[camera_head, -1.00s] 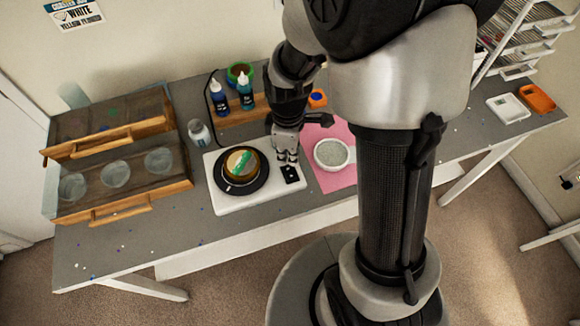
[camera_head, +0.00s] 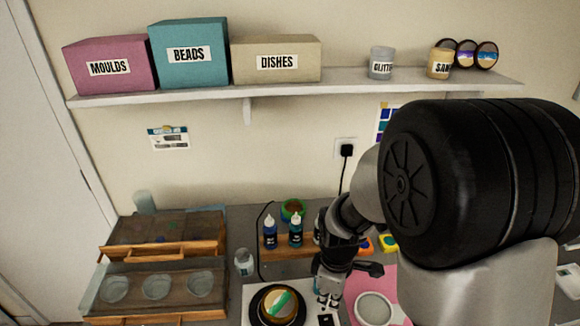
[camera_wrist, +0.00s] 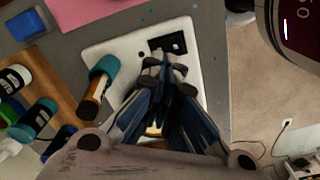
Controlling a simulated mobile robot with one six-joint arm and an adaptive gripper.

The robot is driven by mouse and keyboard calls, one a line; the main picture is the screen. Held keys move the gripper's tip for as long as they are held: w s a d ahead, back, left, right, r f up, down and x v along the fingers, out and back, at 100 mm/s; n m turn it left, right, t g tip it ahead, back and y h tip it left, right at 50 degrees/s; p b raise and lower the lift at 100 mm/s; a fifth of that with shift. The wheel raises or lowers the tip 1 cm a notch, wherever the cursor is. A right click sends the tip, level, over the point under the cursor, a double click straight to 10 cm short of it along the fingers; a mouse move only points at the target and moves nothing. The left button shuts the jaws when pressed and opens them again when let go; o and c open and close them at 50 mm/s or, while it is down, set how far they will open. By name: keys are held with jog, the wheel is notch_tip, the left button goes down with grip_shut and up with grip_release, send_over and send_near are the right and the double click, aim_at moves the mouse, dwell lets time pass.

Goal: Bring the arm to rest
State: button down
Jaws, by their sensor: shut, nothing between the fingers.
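My gripper (camera_head: 328,298) hangs above the right part of a white slab-like device (camera_head: 250,292), just right of a round black disc carrying a cup-like piece (camera_head: 279,304) with a green and white top. Its fingers are together and empty. In the wrist view, the gripper's dark fingers (camera_wrist: 165,68) point over the white device (camera_wrist: 105,55), near its black panel (camera_wrist: 168,43). The fingers hide part of the device and most of a yellowish thing behind them. My forearm and elbow fill the right of the head view.
A pink mat with a white round dish (camera_head: 374,307) lies to the right. Dropper bottles (camera_head: 295,231) stand behind on a wooden rack. Wooden trays with round moulds (camera_head: 157,286) are at the left. A wall shelf (camera_head: 290,84) holds boxes and jars above.

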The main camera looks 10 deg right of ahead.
jog(key=s+r+m+t+b, duration=0.1)
jog(key=s+r+m+t, duration=0.3)
jog(key=s+r+m, duration=0.8)
jog(key=s+r, duration=0.3)
jog(key=r, duration=0.3)
jog(key=shift+r+t+b, duration=0.3)
jog(key=shift+b, duration=0.1)
